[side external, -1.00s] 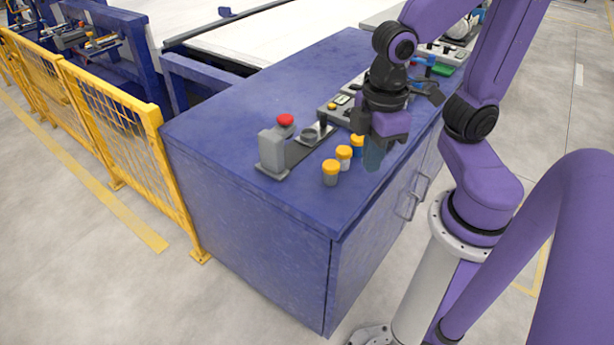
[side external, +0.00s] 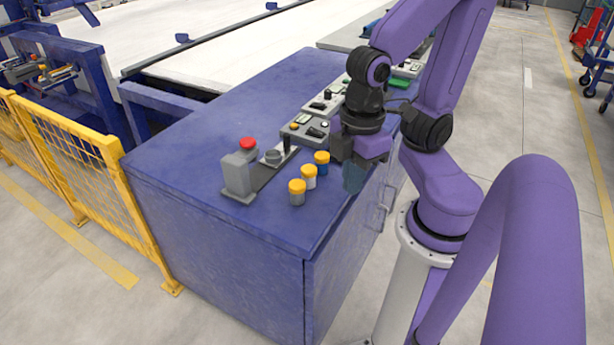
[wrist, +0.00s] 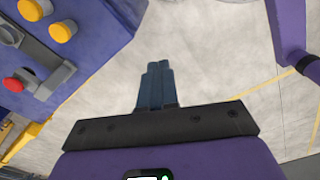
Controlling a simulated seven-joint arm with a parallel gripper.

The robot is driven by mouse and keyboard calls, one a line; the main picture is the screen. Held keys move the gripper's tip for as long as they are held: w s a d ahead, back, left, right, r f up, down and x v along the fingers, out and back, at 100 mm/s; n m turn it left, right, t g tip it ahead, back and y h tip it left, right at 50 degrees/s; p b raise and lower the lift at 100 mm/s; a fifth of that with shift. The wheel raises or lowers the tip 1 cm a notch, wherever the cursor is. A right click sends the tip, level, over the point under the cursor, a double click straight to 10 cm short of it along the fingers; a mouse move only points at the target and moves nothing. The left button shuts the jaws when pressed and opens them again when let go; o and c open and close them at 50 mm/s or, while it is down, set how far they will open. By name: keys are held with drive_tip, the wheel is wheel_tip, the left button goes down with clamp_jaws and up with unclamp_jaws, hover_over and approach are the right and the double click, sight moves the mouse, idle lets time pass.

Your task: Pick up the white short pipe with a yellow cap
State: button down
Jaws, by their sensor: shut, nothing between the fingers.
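The white short pipe with a yellow cap (side external: 309,178) stands upright on the blue cabinet top, the middle one of three capped pipes. A grey one (side external: 297,194) stands in front of it and a blue one (side external: 322,163) behind it. My gripper (side external: 354,181) is shut and empty, right of the pipes near the cabinet's right edge, touching none of them. In the wrist view its bluish fingers (wrist: 158,66) are together, with floor behind them. Two yellow caps (wrist: 62,31) show there at upper left; I cannot tell which pipes they top.
A grey fixture with a red button (side external: 240,170) stands left of the pipes, with a dark strip beside it. Control boxes (side external: 305,127) sit behind. The cabinet's front top (side external: 250,228) is clear. A yellow fence (side external: 90,170) stands at left.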

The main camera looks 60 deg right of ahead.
drive_tip(key=shift+c, duration=2.1)
unclamp_jaws()
drive_tip(key=shift+w, duration=0.1)
